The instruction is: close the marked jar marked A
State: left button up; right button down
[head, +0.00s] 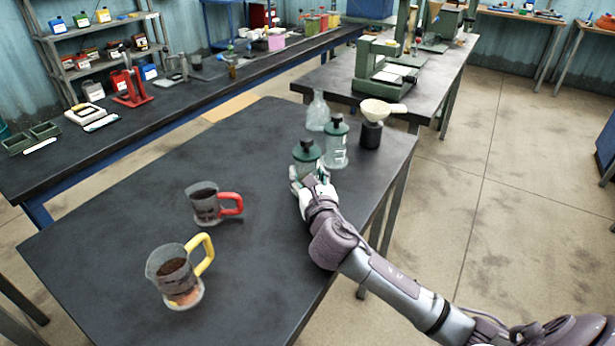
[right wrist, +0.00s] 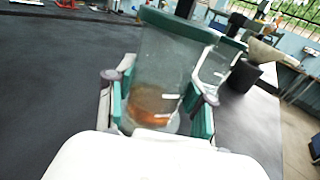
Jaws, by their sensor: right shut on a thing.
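A glass jar (head: 306,160) with a green lid and a dark knob stands near the right side of the dark table. My right gripper (head: 309,183) is shut around its body. In the right wrist view the same jar (right wrist: 160,85) shows amber liquid at its bottom, between the green pads of my fingers. Its green lid rests on top. A second glass jar (head: 336,150) with a green lid and dark knob stands just behind it; it shows partly in the right wrist view (right wrist: 218,62). I cannot read a letter A on either jar. My left gripper is not in view.
A clear bottle (head: 318,113) and a pale funnel (head: 378,109) on a black stand (head: 371,134) are behind the jars. A red-handled jug (head: 203,206) and a yellow-handled jug (head: 172,272) with dark contents stand at the left. The table's middle is clear.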

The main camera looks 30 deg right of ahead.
jog(key=shift+f, duration=0.15)
jog(key=shift+c, duration=2.1)
grip_release()
jog(key=shift+f, duration=0.1)
jog(key=v, duration=1.2)
